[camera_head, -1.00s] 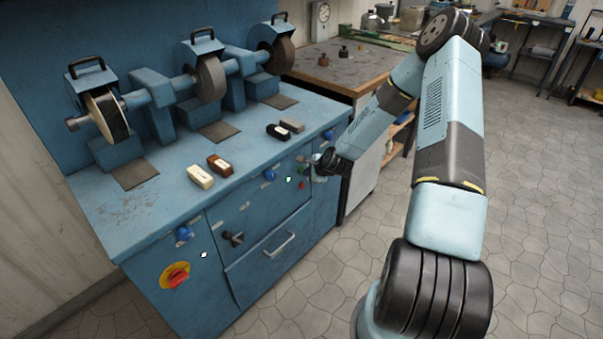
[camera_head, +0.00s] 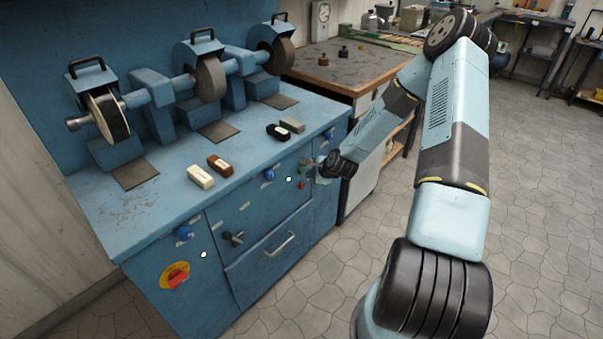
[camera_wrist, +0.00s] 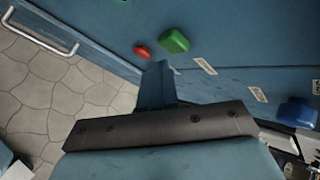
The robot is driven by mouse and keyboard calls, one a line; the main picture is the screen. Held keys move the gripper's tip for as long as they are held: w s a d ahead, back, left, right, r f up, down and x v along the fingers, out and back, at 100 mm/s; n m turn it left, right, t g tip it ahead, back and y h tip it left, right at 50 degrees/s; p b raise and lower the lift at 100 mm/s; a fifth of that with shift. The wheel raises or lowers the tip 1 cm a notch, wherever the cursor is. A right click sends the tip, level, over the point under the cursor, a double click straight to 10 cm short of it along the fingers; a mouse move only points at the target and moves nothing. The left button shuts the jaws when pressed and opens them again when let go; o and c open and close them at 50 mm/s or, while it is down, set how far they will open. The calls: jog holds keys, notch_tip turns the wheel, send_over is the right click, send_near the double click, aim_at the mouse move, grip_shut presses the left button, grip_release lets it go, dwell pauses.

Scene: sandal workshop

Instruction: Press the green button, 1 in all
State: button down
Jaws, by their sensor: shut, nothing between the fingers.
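The green button (camera_wrist: 174,42) sits on the blue cabinet front, beside a smaller red button (camera_wrist: 141,51). In the wrist view my gripper (camera_wrist: 158,66) is shut and empty, its tip just below the two buttons in the picture. I cannot tell how wide the gap to the panel is. In the head view the gripper (camera_head: 317,172) is at the cabinet's right front, just right of the red button (camera_head: 301,185). The green button is small and hard to make out there.
The blue cabinet (camera_head: 135,228) carries several wheels and polishing bars on top. Its front has blue knobs (camera_head: 184,233), a black switch (camera_head: 233,238), a drawer handle (camera_head: 279,244) and a red-yellow stop switch (camera_head: 177,275). A blue knob (camera_wrist: 297,112) is right of the gripper. The floor (camera_head: 540,200) is clear.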

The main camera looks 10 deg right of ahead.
jog(key=s+d, duration=0.1)
jog(key=s, duration=0.1)
jog(key=s+d, duration=0.2)
dwell(0.5)
dwell(0.6)
jog(key=s+r+n+g+h, duration=0.1)
jog(key=s+r+n, duration=0.25)
jog(key=r, duration=0.65)
jog(key=s+r+n+g+h, duration=0.1)
jog(key=s+r+n+h, duration=0.3)
jog(key=r, duration=0.6)
jog(key=s+r+n+g+y, duration=0.1)
jog(key=s+r+n, duration=0.3)
jog(key=r, duration=0.6)
jog(key=s+a+r+n, duration=0.1)
jog(key=s+r+n, duration=0.2)
jog(key=s+r, duration=0.5)
jog(key=s+a+r+n, duration=0.1)
jog(key=s+r+n, duration=0.3)
jog(key=s+r, duration=0.5)
jog(key=s, duration=0.7)
jog(key=shift+r, duration=0.25)
